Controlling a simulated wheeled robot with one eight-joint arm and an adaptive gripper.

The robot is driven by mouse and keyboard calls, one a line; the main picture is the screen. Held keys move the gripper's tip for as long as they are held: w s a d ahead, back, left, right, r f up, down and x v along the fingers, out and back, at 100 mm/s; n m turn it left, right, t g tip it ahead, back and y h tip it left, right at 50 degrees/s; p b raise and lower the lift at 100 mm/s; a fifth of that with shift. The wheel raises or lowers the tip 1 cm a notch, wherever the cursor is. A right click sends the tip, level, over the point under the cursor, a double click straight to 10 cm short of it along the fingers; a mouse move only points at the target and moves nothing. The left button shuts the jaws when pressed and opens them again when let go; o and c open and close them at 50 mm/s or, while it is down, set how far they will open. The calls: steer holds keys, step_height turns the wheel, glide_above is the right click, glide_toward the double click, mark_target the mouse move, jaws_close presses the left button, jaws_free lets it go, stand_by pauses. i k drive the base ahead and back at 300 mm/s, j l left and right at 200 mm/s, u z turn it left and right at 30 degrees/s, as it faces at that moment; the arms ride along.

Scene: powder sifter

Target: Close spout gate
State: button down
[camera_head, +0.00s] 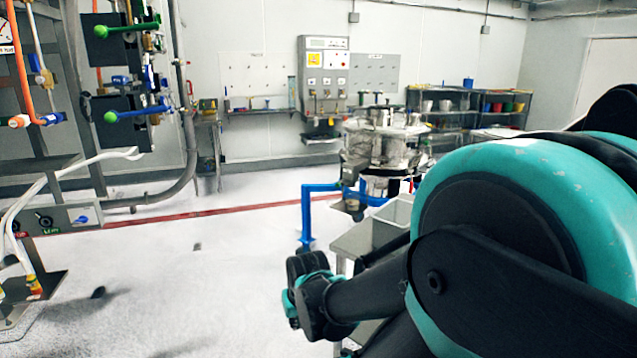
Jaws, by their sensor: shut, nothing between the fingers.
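The powder sifter (385,145) is a shiny steel drum with clamps and knobs on top, standing in the middle of the room. Dark and metal parts sit low on its left side around its spout area (352,200). A blue bent bar or pipe (306,212) reaches left from there and turns down. I cannot make out the gate itself or whether it stands open or shut. My teal and black arm fills the lower right, and a dark rounded joint of it shows in front of the sifter. I cannot see my gripper's fingers.
A grey table (358,240) with a pale bin (397,211) stands below the sifter, partly behind my arm. A pipe rack with green (112,117) and blue handles is at left. Shelves (475,104) and a wall panel (323,75) stand behind.

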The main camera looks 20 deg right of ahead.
mark_target(343, 182)
steer(key=i+j+z, duration=0.1)
steer(key=i+j, duration=0.2)
steer(key=i, duration=0.25)
steer(key=i+j, duration=0.35)
steer(key=i, duration=0.25)
steer(key=i+j+z, duration=0.15)
steer(key=i+j, duration=0.2)
steer(key=i, duration=0.2)
steer(key=i+l, duration=0.2)
steer(key=i, duration=0.2)
steer(key=i+l, duration=0.15)
steer(key=i, duration=0.3)
steer(key=i+l, duration=0.2)
steer(key=i, duration=0.2)
steer(key=z, duration=0.05)
